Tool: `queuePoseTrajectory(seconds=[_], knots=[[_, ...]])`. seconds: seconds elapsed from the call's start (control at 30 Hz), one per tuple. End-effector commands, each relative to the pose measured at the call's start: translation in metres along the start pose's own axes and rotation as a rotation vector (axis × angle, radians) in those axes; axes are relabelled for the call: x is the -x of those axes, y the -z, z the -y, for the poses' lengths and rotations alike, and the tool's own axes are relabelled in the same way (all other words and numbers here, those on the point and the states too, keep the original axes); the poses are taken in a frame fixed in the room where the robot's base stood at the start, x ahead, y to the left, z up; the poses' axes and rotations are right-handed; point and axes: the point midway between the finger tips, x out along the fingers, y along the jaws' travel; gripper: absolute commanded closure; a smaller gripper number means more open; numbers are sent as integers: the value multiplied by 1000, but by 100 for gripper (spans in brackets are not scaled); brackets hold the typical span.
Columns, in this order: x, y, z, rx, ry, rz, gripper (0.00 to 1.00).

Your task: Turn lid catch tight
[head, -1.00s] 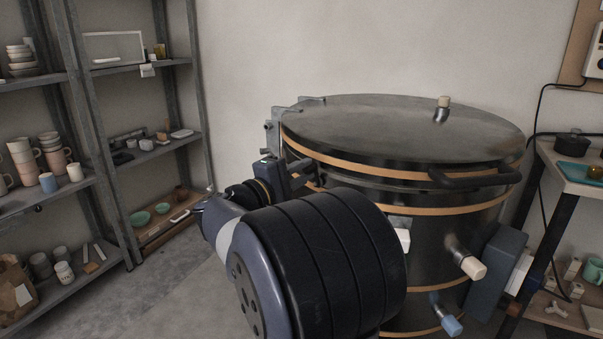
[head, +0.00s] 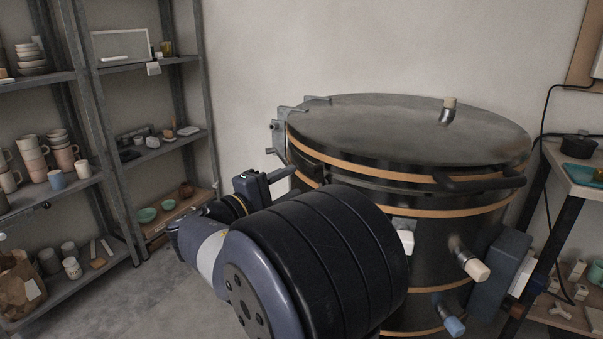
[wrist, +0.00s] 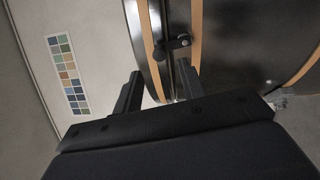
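The kiln (head: 440,225) is a dark drum with tan bands, and its lid (head: 400,125) is closed on top. In the wrist view the lid catch (wrist: 180,43) is a small dark bar with rounded ends, lying across the seam between lid and body. My gripper (wrist: 157,70) is open, its two fingers apart and empty, with the catch beyond the fingertips. In the head view my gripper (head: 265,183) is at the kiln's left side, below the lid rim and apart from the wall. My arm hides much of the kiln's lower left.
Metal shelves (head: 105,170) with cups and bowls stand at the left. A hinge bracket (head: 278,138) is at the kiln's back left. Pale plugs (head: 476,271) and a dark lid handle (head: 480,180) stick out in front. A side table (head: 575,175) stands at the right.

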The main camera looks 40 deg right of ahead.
Motion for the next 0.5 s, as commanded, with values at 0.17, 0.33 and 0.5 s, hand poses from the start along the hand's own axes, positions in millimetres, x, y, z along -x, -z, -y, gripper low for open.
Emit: queuePoseTrajectory(seconds=[0.17,0.33,0.5], knots=[[29,1,-1,2,0,-3,61],[43,0,0,1,1,-1,61],[47,0,1,1,0,1,61]])
